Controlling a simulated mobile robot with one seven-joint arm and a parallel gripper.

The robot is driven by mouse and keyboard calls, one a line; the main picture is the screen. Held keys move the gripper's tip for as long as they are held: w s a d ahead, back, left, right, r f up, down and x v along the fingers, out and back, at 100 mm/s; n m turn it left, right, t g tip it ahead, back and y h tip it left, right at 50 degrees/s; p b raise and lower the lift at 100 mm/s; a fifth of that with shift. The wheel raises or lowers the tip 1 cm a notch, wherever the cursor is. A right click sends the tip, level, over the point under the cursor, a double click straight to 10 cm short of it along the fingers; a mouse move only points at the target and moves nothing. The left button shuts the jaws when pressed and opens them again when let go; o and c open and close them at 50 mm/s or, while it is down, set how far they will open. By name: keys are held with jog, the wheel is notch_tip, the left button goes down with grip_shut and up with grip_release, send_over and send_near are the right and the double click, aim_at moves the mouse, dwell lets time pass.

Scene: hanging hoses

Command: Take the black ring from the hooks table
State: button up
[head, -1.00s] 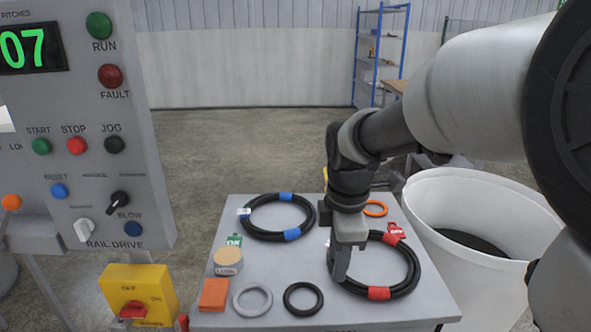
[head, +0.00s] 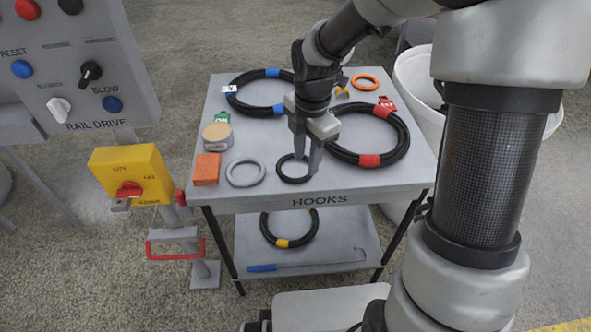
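The small black ring (head: 284,178) lies flat near the front edge of the grey hooks table (head: 262,196), above the HOOKS label. My gripper (head: 307,165) points down over the ring, with its two fingers apart. One finger covers the ring's far part and the other stands by its right side. I cannot tell whether the fingertips touch the ring or the table.
A grey ring (head: 245,173), an orange block (head: 206,169) and a round tin (head: 217,137) lie to the left. Large hoses with blue bands (head: 262,73) and red bands (head: 370,160) lie behind. An orange ring (head: 365,82) and a white bin (head: 412,72) are at the back right.

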aim_at(303, 177)
jog(key=shift+w+a+f+b, duration=0.15)
jog(key=shift+f+b, duration=0.35)
jog(key=shift+f, duration=0.9)
jog(key=shift+a+f+b, duration=0.15)
jog(key=shift+f+b, duration=0.35)
jog(key=shift+f, duration=0.85)
jog(key=shift+c, duration=0.4)
jog(key=shift+r, duration=0.1)
grip_shut()
